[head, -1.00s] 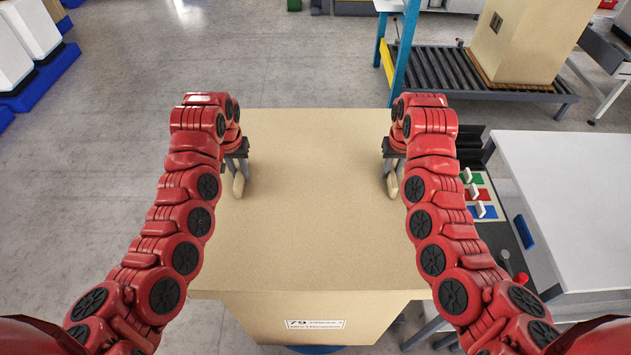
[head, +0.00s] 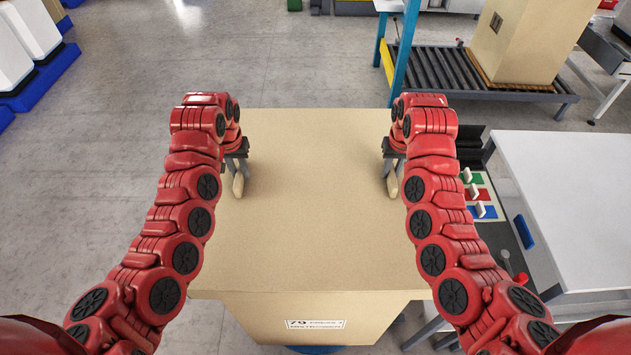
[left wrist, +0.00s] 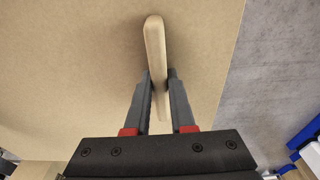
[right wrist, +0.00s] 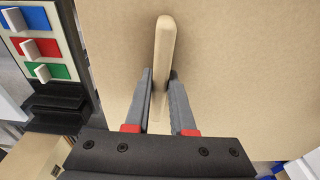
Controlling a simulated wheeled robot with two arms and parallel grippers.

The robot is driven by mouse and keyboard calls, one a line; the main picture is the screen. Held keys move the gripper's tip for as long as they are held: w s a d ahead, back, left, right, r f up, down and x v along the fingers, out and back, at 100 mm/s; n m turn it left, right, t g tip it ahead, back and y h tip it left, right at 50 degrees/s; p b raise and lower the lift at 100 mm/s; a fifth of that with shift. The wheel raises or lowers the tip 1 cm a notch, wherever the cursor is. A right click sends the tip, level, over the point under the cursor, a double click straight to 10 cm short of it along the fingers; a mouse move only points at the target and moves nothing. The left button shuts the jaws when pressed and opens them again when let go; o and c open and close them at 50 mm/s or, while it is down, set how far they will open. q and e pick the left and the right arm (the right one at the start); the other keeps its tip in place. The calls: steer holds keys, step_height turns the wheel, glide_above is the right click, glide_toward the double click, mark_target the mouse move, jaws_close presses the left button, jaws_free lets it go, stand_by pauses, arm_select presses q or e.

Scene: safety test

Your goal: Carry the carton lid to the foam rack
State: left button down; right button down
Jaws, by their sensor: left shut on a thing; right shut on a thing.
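The carton lid (head: 315,210) is a wide tan board with two upright tan handles, one near each side. My left gripper (head: 239,172) is shut on the left handle, which shows between its fingers in the left wrist view (left wrist: 155,45). My right gripper (head: 392,172) is shut on the right handle, which shows in the right wrist view (right wrist: 164,45). The lid looks level. A tan carton front with a printed label (head: 315,324) shows below its near edge; I cannot tell whether lid and carton touch. I cannot make out a foam rack.
A white table (head: 575,190) stands close at the right, with a panel of blue, red and green switches (head: 480,200) beside it. A roller conveyor (head: 445,75) bearing a tall carton (head: 520,40) and a blue post (head: 404,50) are at the back right. The floor (head: 110,130) at left is open.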

stand_by(0.3)
